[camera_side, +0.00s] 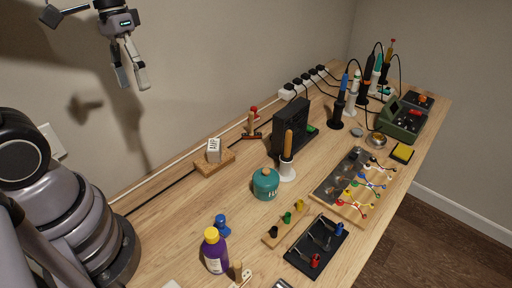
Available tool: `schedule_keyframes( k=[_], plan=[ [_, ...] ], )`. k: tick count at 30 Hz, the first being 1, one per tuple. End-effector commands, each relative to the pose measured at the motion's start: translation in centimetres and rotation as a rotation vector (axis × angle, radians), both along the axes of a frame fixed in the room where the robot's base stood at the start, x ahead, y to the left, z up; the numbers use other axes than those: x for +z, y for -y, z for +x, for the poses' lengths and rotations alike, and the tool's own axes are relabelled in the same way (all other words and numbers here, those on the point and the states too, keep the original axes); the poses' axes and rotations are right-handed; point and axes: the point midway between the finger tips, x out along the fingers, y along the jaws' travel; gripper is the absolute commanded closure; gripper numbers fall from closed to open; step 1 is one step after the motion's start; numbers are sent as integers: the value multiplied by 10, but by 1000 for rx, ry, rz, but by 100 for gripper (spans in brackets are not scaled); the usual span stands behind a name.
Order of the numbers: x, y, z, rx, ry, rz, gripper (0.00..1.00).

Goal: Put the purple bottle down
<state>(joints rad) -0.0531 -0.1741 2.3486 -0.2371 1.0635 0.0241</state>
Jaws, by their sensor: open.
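A purple bottle (215,252) with a yellow cap stands upright on the wooden bench, near the bottom of the side view. A pale label shows low on its front. My gripper (132,82) is high at the upper left, well above the bench and far from the bottle. Its fingers point down, are apart, and hold nothing. The gripper and the bottle are not touching.
A blue-capped item (221,224) stands just behind the bottle. A teal jar (265,184), a black tool tray (318,247) and a wooden block with coloured pegs (285,222) lie to the right. Bare bench (165,225) shows left of the bottle.

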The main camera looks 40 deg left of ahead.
Motion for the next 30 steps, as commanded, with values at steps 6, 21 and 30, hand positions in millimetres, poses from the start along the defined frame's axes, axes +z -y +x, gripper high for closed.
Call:
schedule_keyframes(
  k=[6, 21, 30],
  plan=[
    [41, -19, -34, -74, 383, 159, 47],
    [57, -29, -51, -102, 578, 241, 47],
    [57, -29, -51, -101, 577, 240, 47]
  ],
)
